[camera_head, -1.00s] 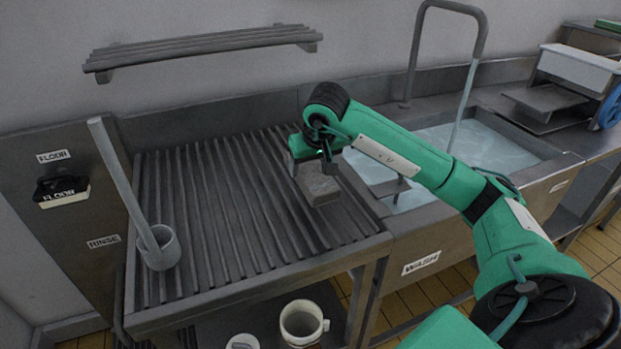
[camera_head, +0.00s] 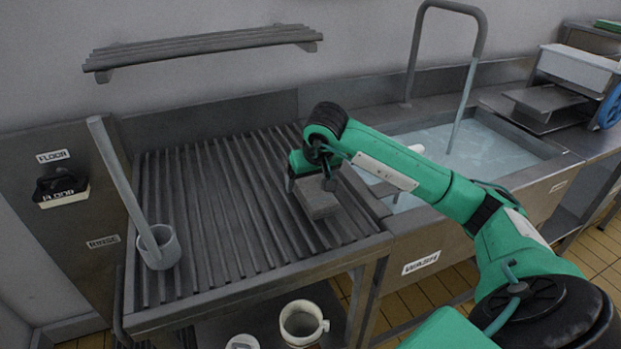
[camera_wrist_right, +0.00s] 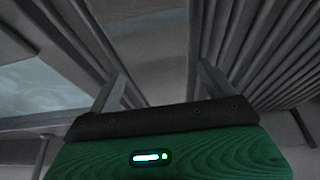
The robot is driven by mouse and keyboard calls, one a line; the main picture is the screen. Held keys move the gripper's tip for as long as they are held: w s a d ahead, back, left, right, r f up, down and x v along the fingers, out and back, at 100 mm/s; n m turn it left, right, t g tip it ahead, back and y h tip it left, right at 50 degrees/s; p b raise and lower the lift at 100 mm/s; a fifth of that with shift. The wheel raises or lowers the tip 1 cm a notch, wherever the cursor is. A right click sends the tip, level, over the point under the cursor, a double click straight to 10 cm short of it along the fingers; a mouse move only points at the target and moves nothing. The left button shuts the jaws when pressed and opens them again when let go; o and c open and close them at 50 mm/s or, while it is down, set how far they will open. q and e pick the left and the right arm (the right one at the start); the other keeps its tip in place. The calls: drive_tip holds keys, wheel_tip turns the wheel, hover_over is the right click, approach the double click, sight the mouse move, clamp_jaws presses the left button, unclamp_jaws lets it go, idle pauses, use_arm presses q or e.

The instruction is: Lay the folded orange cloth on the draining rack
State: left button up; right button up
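I see no orange cloth; a grey, flat block-like thing (camera_head: 318,202) lies on the right part of the ribbed draining rack (camera_head: 215,215), its colour grey in this view. My right gripper (camera_head: 310,182) is directly over it, pointing down, with a finger to either side. In the right wrist view my right gripper (camera_wrist_right: 160,85) has its fingers well apart, with a grey surface between them; contact is hard to make out. My left gripper is not in view.
A water-filled sink (camera_head: 480,145) with a tall tap (camera_head: 411,60) is right of the rack. A grey cup (camera_head: 160,250) holding a long handle stands at the rack's left. A wall shelf (camera_head: 205,45) hangs above. A white mug (camera_head: 302,322) stands below. The rack's middle is clear.

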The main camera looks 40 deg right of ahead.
drive_tip(key=shift+r, duration=0.1)
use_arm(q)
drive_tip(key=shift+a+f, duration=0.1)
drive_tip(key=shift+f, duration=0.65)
use_arm(e)
drive_tip(key=v, duration=1.2)
drive_tip(key=shift+s, duration=0.1)
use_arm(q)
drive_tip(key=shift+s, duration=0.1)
